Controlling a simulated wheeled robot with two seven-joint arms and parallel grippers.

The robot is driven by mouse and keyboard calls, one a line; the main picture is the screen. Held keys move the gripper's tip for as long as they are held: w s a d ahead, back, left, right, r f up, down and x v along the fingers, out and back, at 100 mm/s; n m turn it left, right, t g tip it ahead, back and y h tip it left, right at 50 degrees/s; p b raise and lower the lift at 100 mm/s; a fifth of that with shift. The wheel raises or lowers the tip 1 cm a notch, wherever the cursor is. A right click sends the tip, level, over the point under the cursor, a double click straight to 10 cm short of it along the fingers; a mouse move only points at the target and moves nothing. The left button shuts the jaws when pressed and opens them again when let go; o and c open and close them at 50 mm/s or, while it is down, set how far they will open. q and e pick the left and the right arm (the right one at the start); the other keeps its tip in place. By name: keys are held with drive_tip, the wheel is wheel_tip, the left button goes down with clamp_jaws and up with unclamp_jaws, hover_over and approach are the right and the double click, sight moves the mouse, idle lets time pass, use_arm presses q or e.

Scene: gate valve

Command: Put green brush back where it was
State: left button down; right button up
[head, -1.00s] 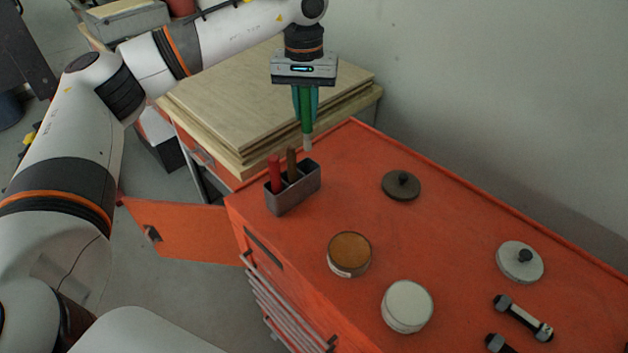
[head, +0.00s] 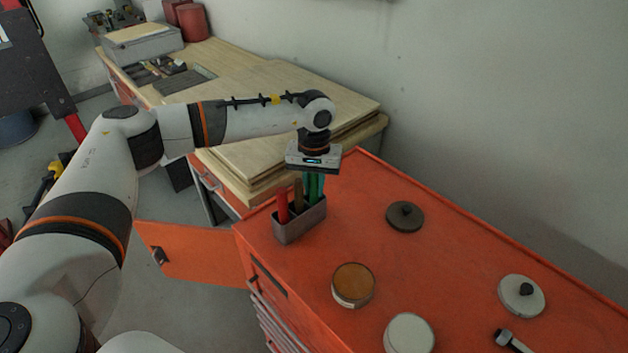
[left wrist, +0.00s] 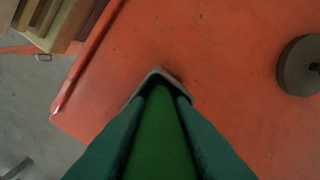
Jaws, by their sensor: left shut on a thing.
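The green brush (head: 314,184) is upright between the fingers of my left gripper (head: 315,192), which is shut on it. Its lower end is hidden by the grey holder (head: 301,224), and it appears to stand in the holder's right end. In the left wrist view the green handle (left wrist: 160,142) runs between the two teal fingers toward the holder's rim (left wrist: 157,73). A red-handled brush (head: 283,205) and a brown-handled brush (head: 298,193) stand in the same holder. My right gripper is not in view.
The holder stands near the left corner of the red cabinet top (head: 440,270). An amber-topped tin (head: 353,284), a white-topped tin (head: 409,335), a dark lid (head: 405,216) and a pale lid (head: 521,295) lie farther right. A wooden bench (head: 240,95) with stacked boards is behind.

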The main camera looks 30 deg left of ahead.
use_arm(q)
drive_tip(key=shift+f, duration=0.1)
drive_tip(key=c, duration=1.3)
unclamp_jaws()
wheel_tip(320, 180, up, 11)
drive_tip(key=b, duration=0.4)
drive_tip(key=shift+r, duration=0.65)
